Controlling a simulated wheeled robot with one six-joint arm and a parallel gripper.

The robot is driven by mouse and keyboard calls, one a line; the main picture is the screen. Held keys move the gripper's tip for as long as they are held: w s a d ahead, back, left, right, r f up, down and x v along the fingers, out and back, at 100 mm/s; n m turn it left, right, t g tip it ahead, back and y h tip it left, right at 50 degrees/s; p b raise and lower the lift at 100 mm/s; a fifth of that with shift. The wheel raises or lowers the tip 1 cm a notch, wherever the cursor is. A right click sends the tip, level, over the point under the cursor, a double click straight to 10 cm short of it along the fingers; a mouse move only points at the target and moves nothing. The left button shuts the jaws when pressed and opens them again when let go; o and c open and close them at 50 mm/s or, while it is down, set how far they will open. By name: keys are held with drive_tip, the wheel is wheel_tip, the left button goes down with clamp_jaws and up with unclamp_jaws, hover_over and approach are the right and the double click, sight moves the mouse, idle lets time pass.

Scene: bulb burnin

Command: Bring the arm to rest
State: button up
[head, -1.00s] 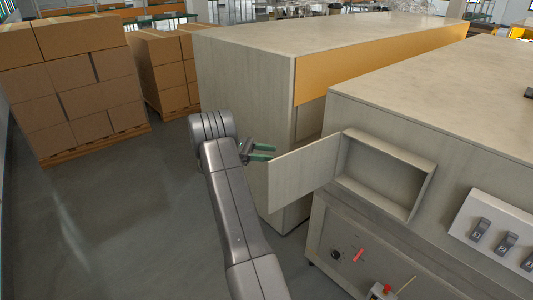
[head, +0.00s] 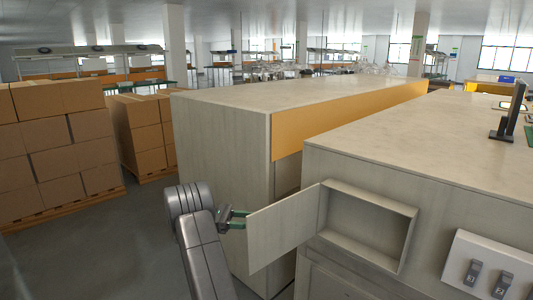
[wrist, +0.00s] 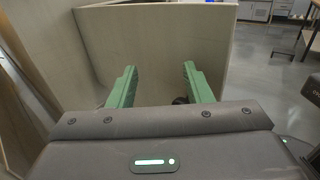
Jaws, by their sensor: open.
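My gripper (head: 238,219) is at the end of my arm, left of the open cabinet door in the head view. Its two green fingers are apart with nothing between them, as the wrist view (wrist: 158,88) shows. The open door (head: 285,228) is a pale panel swung out to the left from a shallow recessed box (head: 365,228) in the cabinet front. The fingers point toward the pale panel (wrist: 150,45) in the wrist view. In the head view the fingertips reach the door's left edge; I cannot tell whether they touch it.
A long pale cabinet (head: 220,140) with an orange band stands behind the door. Stacked cartons on pallets (head: 55,145) stand at the left. A switch panel (head: 490,270) is at the right, and a monitor (head: 510,120) stands on the counter (head: 430,135). Open floor (head: 100,245) lies left of my arm.

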drive_tip(key=shift+d+f+b, duration=0.1)
drive_tip(key=shift+f+b, duration=1.3)
drive_tip(key=shift+f, duration=0.15)
